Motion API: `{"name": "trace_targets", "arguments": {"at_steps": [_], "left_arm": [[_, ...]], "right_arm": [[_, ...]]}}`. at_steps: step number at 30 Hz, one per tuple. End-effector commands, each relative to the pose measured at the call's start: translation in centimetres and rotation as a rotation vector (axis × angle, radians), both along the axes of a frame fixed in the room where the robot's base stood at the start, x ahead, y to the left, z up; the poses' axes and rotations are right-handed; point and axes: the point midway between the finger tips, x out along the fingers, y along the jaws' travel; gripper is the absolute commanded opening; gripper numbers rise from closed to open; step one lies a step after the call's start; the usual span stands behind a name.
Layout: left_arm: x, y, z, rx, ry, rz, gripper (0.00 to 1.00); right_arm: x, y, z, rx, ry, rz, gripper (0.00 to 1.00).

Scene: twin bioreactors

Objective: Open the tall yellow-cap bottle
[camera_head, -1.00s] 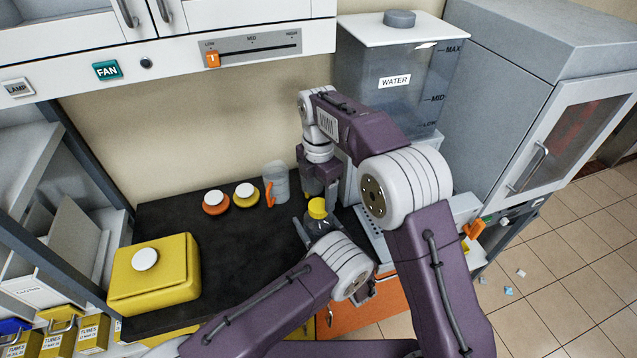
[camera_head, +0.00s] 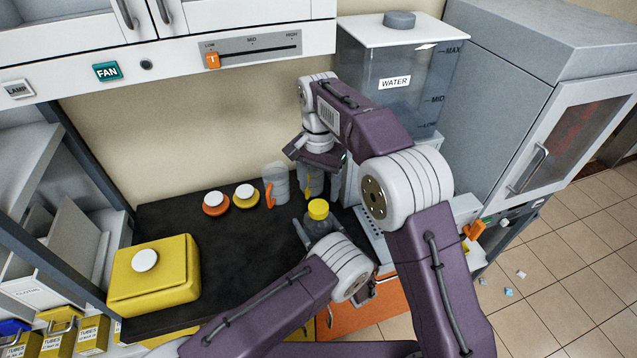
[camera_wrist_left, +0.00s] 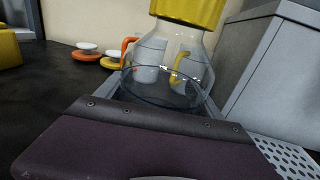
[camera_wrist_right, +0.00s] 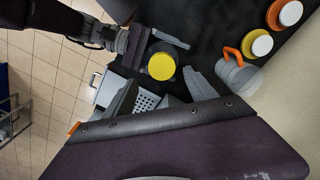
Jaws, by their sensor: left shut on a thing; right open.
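The bottle (camera_head: 319,228) stands upright on the dark worktop, with its yellow cap (camera_head: 318,209) on top. In the left wrist view its clear glass body (camera_wrist_left: 165,88) is between the fingers of my left gripper (camera_wrist_left: 163,97), which is shut on it. The left arm partly hides the bottle in the head view. My right gripper (camera_head: 319,182) is open and empty, pointing down behind and above the cap. In the right wrist view the cap (camera_wrist_right: 161,66) lies just beyond the gap between the right fingers (camera_wrist_right: 160,93), apart from them.
A clear jug with an orange handle (camera_head: 275,184) and one with a yellow handle (camera_wrist_left: 187,72) stand close behind the bottle. Orange (camera_head: 215,203) and yellow (camera_head: 246,196) lidded pieces and a yellow box (camera_head: 153,280) are left. The water tank (camera_head: 385,85) rises at the right.

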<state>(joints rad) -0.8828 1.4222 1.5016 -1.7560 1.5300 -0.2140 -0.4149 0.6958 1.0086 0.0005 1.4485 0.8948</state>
Motion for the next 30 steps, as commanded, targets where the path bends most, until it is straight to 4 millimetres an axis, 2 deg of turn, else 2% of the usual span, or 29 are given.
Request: {"name": "trace_targets", "arguments": {"at_steps": [5,8,15,18,28,29,30], "left_arm": [[0.0,0.0,0.1,0.000,-0.001,0.000,0.00],[0.0,0.0,0.1,0.000,-0.001,0.000,0.00],[0.0,0.0,0.1,0.000,-0.001,0.000,0.00],[0.0,0.0,0.1,0.000,-0.001,0.000,0.00],[0.0,0.0,0.1,0.000,-0.001,0.000,0.00],[0.0,0.0,0.1,0.000,-0.001,0.000,0.00],[0.0,0.0,0.1,0.000,-0.001,0.000,0.00]], "right_arm": [[0.2,0.1,0.1,0.005,-0.010,0.005,0.65],[0.2,0.1,-1.3,0.004,-0.009,0.006,0.65],[0.2,0.1,-5.7,0.004,-0.008,0.008,0.65],[0.2,0.1,-6.9,0.004,-0.009,0.008,0.65],[0.2,0.1,-7.6,0.005,-0.012,0.009,0.65],[0.2,0.1,-7.6,0.005,-0.012,0.009,0.63],[0.2,0.1,-7.6,0.005,-0.012,0.009,0.52]]}}
